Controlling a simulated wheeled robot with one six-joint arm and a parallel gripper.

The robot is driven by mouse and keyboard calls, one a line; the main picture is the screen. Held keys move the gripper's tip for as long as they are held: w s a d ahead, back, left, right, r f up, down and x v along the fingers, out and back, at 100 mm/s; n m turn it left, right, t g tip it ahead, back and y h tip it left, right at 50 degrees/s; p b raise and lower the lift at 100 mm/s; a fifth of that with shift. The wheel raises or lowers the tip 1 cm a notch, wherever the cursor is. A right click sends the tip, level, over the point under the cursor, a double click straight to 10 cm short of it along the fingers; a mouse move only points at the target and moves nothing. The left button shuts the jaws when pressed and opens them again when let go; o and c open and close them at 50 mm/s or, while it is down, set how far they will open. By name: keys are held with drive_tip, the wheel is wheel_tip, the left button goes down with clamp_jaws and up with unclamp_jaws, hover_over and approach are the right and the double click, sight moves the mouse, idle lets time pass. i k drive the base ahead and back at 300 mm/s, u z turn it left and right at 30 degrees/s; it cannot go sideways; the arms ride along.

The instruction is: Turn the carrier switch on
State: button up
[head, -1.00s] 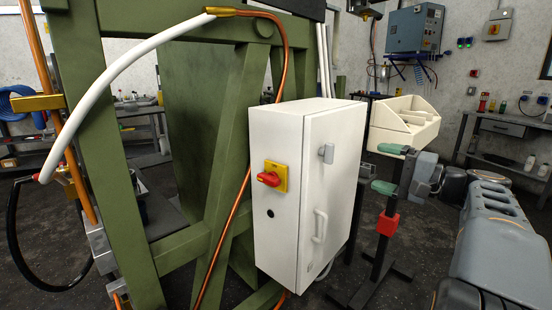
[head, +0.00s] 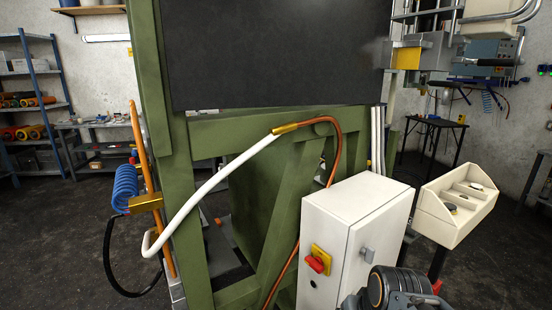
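A red rotary switch handle (head: 315,264) sits on a yellow plate (head: 323,253) on the left face of a white cabinet (head: 333,225). The handle looks roughly level and slightly tilted; its exact setting is too small to read. The cabinet is at the lower middle of the head view, in front of a green frame (head: 178,190). Part of my arm shows at the bottom, right of the switch and in front of the cabinet's lower right. My gripper's fingers cannot be seen, and nothing visible touches the switch.
A cream bin (head: 457,205) with compartments stands right of the cabinet. A white hose (head: 215,183) and an orange pipe (head: 288,272) run along the green frame. A blue coiled hose (head: 125,188) hangs at the left. Open dark floor (head: 80,230) lies at the left.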

sight(316, 264)
drive_tip(key=z, duration=0.05)
drive_tip(key=i, duration=0.35)
drive_tip(key=u, duration=2.1)
